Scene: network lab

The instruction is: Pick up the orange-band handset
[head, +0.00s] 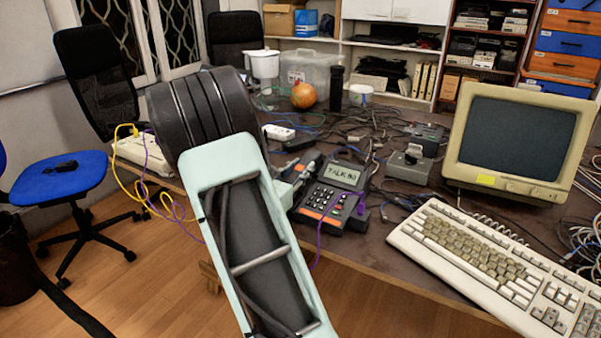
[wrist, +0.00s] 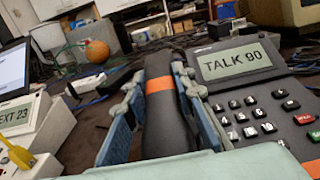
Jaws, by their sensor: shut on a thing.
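The orange-band handset (wrist: 168,128) is dark with an orange band around it and shows in the middle of the wrist view. My gripper (wrist: 158,88) has one finger on each side of it and is shut on it. The handset lies beside the left edge of the desk phone (wrist: 250,95), whose display reads TALK 90. I cannot tell whether it touches its rest. In the head view the phone (head: 335,195) sits near the desk's front edge, and my arm hides most of the gripper and handset.
A cream keyboard (head: 480,255) and an old monitor (head: 518,135) stand to the right. Grey boxes and tangled cables (head: 385,130) lie behind the phone. A pale unit reading EXT 23 (wrist: 25,125) is at the left, with a yellow plug. An orange ball (head: 303,95) sits farther back.

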